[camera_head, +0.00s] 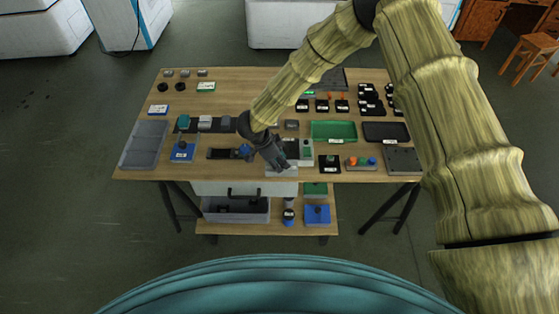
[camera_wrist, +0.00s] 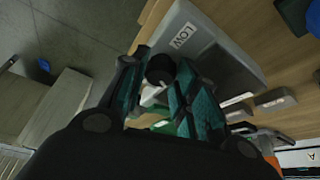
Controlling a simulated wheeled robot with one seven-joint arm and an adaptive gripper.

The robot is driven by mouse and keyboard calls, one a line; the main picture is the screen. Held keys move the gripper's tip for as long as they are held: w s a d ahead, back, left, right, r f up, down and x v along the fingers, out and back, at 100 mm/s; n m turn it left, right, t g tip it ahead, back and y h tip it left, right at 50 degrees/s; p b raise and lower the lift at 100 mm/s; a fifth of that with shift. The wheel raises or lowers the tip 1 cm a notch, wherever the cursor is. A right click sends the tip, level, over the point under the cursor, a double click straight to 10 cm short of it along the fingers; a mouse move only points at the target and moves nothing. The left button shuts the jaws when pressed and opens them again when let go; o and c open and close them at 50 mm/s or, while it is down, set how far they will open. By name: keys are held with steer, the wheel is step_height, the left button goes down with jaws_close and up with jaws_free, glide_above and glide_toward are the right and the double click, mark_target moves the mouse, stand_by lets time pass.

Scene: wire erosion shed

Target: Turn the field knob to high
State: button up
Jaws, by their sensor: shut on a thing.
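The field knob (camera_wrist: 160,69) is a small round black knob on a light grey box. In the wrist view it sits between the two teal fingers of my gripper (camera_wrist: 158,84), which is shut on it. The grey box (camera_wrist: 215,55) carries a white label reading LOW beside the knob. A small white mark shows below the knob, but I cannot tell whether it is a pointer. In the head view my gripper (camera_head: 276,160) reaches down to the grey box (camera_head: 284,172) at the table's front edge and hides the knob. No high label is readable.
The wooden table (camera_head: 235,100) is crowded around the box. A black tray with a blue part (camera_head: 222,154) is to the left, a black-and-white block (camera_head: 329,163) to the right, and a green tray (camera_head: 333,130) behind. A lower shelf (camera_head: 260,228) holds a grey bin.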

steer(key=shift+m, duration=0.3)
steer(key=o, duration=1)
steer(key=shift+r, duration=0.1)
steer(key=w+v, duration=0.1)
steer(key=v, duration=0.6)
steer(key=shift+s+r, duration=0.4)
steer(key=shift+s, duration=0.05)
steer(key=shift+a, duration=0.15)
